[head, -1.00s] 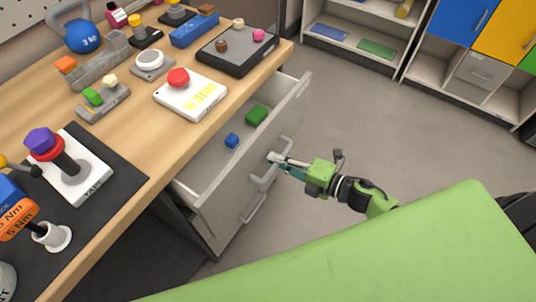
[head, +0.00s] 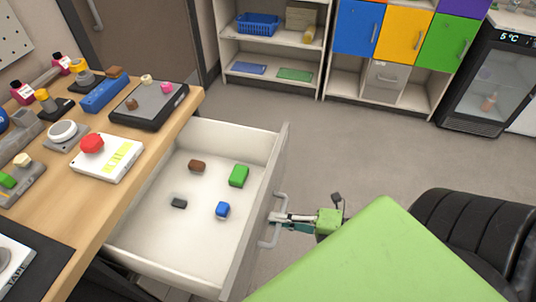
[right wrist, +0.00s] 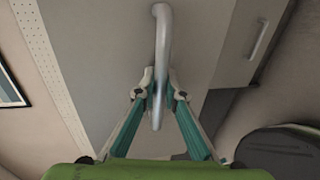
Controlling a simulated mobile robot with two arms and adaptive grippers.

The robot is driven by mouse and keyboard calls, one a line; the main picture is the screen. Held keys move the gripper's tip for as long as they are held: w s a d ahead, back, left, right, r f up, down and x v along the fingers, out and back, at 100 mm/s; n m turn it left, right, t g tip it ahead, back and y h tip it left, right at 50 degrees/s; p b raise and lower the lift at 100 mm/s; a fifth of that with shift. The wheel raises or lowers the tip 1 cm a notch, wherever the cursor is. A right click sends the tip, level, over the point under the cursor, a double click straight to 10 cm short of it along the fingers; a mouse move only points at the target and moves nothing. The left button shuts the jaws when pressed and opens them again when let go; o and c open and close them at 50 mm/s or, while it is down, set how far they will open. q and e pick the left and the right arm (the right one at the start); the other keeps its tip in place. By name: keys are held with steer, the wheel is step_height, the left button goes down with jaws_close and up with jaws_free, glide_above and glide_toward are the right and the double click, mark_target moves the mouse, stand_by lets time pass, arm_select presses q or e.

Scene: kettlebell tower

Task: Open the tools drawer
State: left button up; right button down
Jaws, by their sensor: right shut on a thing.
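The tools drawer (head: 262,215) is pulled far out from under the wooden workbench, and its inside shows. My right gripper (head: 275,217) is at the drawer's front, shut on the grey bar handle (head: 265,240). In the right wrist view, the handle (right wrist: 162,40) runs between the two fingertips (right wrist: 160,88). My left gripper is not in view.
The workbench (head: 95,205) carries a white board with a red button (head: 92,143), a dark tray (head: 150,105) and other parts. Shelves (head: 275,45), coloured cabinets (head: 405,35) and a fridge (head: 490,85) stand at the back. The floor (head: 330,140) between is clear.

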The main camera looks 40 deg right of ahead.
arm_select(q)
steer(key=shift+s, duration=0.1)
arm_select(e)
steer(key=shift+s+d, duration=0.15)
steer(key=shift+s, duration=0.05)
steer(key=c, duration=2.1)
jaws_free()
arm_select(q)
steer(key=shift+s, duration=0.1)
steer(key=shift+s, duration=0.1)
arm_select(e)
steer(key=shift+s, duration=0.1)
steer(key=v, duration=1.1)
steer(key=shift+s+d, duration=0.3)
steer(key=shift+s, duration=0.05)
